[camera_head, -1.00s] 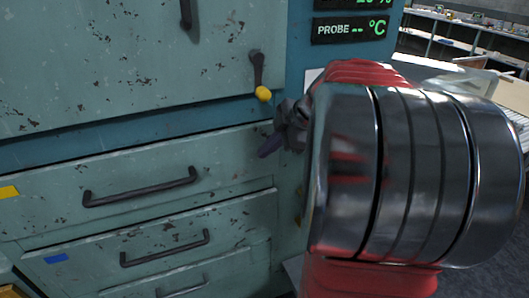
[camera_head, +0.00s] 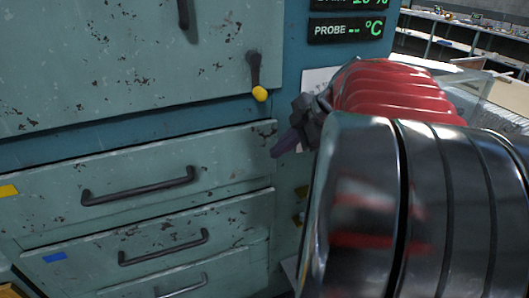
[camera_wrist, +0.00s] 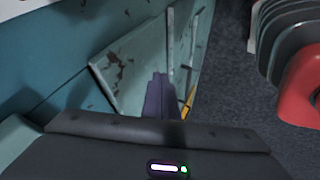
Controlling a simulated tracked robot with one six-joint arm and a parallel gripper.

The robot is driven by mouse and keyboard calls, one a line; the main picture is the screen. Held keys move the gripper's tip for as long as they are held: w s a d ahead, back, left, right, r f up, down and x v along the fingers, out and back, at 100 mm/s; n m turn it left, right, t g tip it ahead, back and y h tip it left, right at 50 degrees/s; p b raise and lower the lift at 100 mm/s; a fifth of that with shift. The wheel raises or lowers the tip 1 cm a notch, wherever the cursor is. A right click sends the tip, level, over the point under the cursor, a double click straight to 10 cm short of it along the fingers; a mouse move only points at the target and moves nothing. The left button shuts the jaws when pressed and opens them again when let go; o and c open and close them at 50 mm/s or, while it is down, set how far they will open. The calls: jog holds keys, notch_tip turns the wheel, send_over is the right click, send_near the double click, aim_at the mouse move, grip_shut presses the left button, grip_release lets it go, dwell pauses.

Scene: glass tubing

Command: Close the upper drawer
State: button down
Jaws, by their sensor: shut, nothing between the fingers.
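The upper drawer (camera_head: 55,182) has a worn grey-green front, a dark bar handle (camera_head: 138,186) and a yellow tag at its left. In the head view its front looks flush or nearly flush with the cabinet; I cannot tell if a small gap remains. My gripper (camera_head: 284,145) is shut and empty, beside the drawer front's upper right corner. In the wrist view, my gripper's dark fingers (camera_wrist: 160,94) are together, pointing along a chipped panel (camera_wrist: 122,62). Whether they touch it is unclear. My red and chrome arm hides the area to the right.
A lower drawer (camera_head: 90,262) with a blue tag is below. Above is a large door (camera_head: 120,60) with a dark, yellow-tipped latch (camera_head: 257,78). A probe display (camera_head: 346,29) is at the top. Grey floor (camera_wrist: 232,95) lies clear beside the cabinet in the wrist view.

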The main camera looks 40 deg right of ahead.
jog(key=v, duration=0.5)
jog(key=shift+s, duration=0.1)
dwell(0.4)
jog(key=s+a+f+m+h, duration=0.1)
jog(key=s+a+f+m, duration=0.1)
jog(key=a, duration=0.7)
jog(key=s+a+f+m+g, duration=0.1)
jog(key=a+f+m, duration=0.3)
jog(key=a, duration=0.5)
jog(key=s+a+f+m+h, duration=0.1)
jog(key=s+a+f+m, duration=0.2)
jog(key=a+m, duration=0.4)
jog(key=shift+s+a+f+h, duration=0.35)
jog(key=shift+a+f, duration=0.25)
jog(key=shift+a, duration=0.85)
